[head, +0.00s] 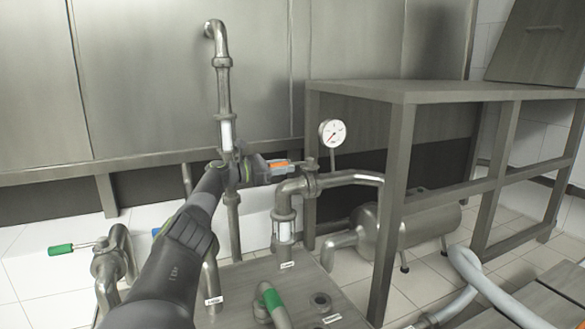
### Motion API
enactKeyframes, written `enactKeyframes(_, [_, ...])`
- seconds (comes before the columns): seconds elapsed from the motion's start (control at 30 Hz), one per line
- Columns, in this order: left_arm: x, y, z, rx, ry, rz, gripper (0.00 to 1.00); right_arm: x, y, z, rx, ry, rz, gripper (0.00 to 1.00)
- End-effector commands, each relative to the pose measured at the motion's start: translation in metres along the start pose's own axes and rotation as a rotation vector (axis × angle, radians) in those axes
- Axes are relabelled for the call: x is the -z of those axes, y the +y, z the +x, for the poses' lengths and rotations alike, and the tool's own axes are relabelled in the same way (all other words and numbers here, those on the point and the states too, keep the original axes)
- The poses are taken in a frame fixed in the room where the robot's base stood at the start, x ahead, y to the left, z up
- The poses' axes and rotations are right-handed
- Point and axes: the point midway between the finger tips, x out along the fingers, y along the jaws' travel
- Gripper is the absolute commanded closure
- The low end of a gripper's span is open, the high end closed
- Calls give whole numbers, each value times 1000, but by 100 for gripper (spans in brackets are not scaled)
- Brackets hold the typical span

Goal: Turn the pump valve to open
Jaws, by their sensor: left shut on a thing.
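My left arm reaches in from the bottom left, and its gripper (277,169) is shut on an orange valve handle (280,165). The handle lies roughly level and points left from the valve (311,170) on the metal pipe. The gripper hides part of the handle. Below the valve, the pipe has a clear sight section (284,231) and a small label (287,265), too small to read surely. My right gripper is not in view.
A green-handled valve (61,250) stands at the left and another green handle (271,298) at the bottom. A vertical pipe (223,95) rises behind my gripper. A pressure gauge (332,133), metal frame table (440,90) and tank (420,222) are to the right.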

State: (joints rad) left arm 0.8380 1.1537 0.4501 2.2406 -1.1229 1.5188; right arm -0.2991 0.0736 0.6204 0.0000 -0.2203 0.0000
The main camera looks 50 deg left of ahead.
Motion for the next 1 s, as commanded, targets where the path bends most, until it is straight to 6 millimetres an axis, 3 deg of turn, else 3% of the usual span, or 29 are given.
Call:
enactKeyframes(0.47, [-5,1,-5,4,-6,5,100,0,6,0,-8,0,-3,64])
enactKeyframes(0.5, [-5,1,-5,4,-6,5,74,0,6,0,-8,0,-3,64])
enactKeyframes(0.67, [-4,1,-5,5,-4,5,54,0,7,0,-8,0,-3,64])
enactKeyframes(1.0, [-1,0,-7,6,-1,4,54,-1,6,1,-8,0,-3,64])
